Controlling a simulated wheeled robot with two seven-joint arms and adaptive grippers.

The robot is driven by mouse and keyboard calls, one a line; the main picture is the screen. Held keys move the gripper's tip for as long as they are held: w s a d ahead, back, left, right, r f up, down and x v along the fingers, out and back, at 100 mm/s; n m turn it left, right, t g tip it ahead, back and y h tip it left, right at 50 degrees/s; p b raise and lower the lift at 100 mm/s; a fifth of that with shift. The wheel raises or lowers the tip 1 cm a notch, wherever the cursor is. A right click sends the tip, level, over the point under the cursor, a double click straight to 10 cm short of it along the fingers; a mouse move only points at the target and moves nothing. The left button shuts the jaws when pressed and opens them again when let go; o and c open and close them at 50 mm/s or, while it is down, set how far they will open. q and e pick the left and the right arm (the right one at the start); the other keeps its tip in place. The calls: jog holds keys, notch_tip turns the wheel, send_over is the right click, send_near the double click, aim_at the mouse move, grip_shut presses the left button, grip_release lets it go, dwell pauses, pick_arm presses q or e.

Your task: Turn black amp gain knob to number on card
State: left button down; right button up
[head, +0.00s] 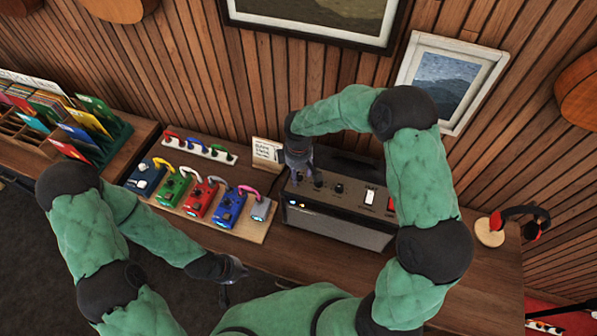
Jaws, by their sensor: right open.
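The black amp (335,228) stands on the wooden counter, its dark control panel facing up. A black knob (339,188) shows in the middle of the panel. My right gripper (304,182) points down over the panel's left end, close to the knobs there and partly hiding them. It is open; whether it touches a knob I cannot tell. A small white card (267,153) with writing stands behind the amp's left end; its text is too small to read. My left gripper (230,282) is low in front of the counter, away from the amp, its finger opening unclear.
A board of coloured pedals (228,207) lies left of the amp, with a white strip of coloured connectors (198,148) behind it. Headphones (517,220) on a stand are at right. A record rack (95,135) stands at far left. Framed pictures hang behind.

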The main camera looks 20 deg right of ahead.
grip_shut()
jog(key=shift+f+m+b, duration=0.1)
jog(key=shift+m+b, duration=0.6)
jog(key=shift+b, duration=0.25)
jog(key=shift+m+b, duration=1.05)
jog(key=shift+m, duration=0.15)
jog(key=shift+m+b, duration=1.3)
jog(key=shift+m, duration=0.6)
